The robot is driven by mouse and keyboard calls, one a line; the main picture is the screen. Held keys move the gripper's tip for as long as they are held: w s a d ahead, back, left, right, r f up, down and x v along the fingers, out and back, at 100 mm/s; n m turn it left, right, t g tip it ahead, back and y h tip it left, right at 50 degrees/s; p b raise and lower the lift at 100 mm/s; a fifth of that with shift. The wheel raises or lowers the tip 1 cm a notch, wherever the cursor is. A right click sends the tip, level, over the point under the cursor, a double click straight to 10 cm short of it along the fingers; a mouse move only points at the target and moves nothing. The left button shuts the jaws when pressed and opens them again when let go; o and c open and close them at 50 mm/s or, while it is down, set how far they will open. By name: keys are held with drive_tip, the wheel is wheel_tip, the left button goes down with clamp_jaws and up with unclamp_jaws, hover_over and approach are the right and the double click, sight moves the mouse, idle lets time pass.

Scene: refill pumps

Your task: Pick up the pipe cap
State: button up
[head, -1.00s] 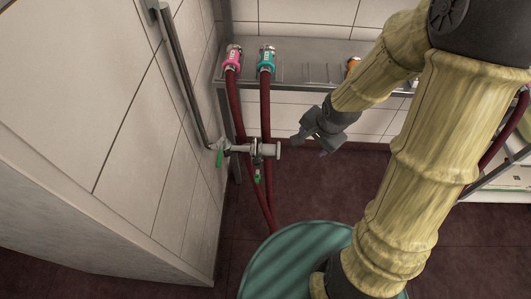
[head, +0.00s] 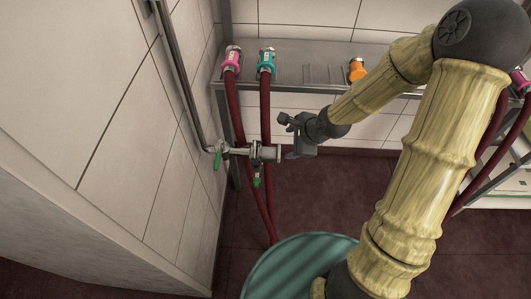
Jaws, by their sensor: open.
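The pipe cap (head: 278,152) is a small grey metal piece at the right end of the horizontal pipe, which comes out from the wall at the left and carries green-handled valves. My gripper (head: 287,136) is open and empty, just right of the cap and slightly above it in the picture. Its lower finger appears close to the cap's right edge. I cannot tell whether it touches the cap. Part of the lower finger is hard to make out.
Red hoses with pink (head: 232,60) and teal (head: 266,60) couplings hang from a metal shelf (head: 315,60), passing behind the pipe. An orange coupling (head: 357,70) stands on the shelf. A vertical pipe (head: 180,80) runs along the left wall. Dark floor (head: 330,195) lies open below.

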sight(271, 151)
drive_tip(key=b+x, duration=0.2)
drive_tip(key=x, duration=0.9)
drive_tip(key=shift+w+a+f+b, duration=0.2)
drive_tip(key=shift+f+b, duration=0.05)
drive_tip(key=shift+b, duration=0.1)
drive_tip(key=shift+s+a, duration=0.1)
drive_tip(key=shift+s, duration=0.05)
drive_tip(key=x, duration=0.5)
drive_tip(key=shift+b, duration=0.35)
drive_tip(key=c, duration=1.2)
